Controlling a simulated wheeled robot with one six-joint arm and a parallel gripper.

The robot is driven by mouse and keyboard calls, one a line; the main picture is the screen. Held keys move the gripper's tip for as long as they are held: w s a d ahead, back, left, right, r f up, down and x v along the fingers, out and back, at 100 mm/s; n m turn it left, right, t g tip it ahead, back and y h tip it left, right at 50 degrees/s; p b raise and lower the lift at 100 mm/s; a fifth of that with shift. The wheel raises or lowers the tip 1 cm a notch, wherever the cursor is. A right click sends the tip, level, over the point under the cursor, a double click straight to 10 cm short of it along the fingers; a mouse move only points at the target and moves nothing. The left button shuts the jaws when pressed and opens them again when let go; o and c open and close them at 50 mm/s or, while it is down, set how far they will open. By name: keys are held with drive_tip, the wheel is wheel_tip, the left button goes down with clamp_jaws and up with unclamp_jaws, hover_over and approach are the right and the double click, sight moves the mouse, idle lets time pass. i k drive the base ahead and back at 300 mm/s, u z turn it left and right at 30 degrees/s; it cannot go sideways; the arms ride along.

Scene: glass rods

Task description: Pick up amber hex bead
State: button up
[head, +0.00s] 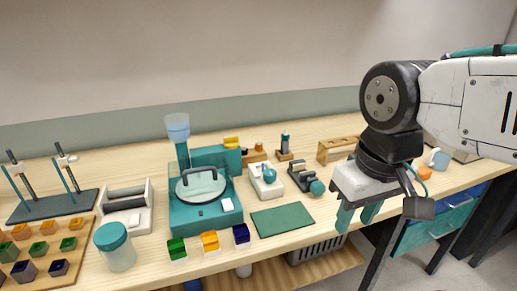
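My gripper (358,214) hangs at the right over the front edge of the table, with its two teal fingers pointing down. The fingers stand apart and nothing shows between them. I cannot single out the amber hex bead for certain. Amber-orange six-sided pieces (76,224) sit in the back row of a wooden tray (62,280) at the far left. A small orange piece (424,173) lies on the table just right of my gripper, its shape too small to tell.
A teal machine (205,215) with a blue funnel stands left of centre. Green, yellow and dark blue small bins (209,242) line the front edge. A green mat (283,221) lies bare. A lidded jar (116,252) and rod stand (55,206) are left; a wooden rack (337,149) is behind.

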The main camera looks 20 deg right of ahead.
sight(258, 146)
drive_tip(key=z, duration=1.35)
drive_tip(key=i, duration=0.3)
drive_tip(key=u, duration=1.35)
drive_tip(key=i, duration=0.5)
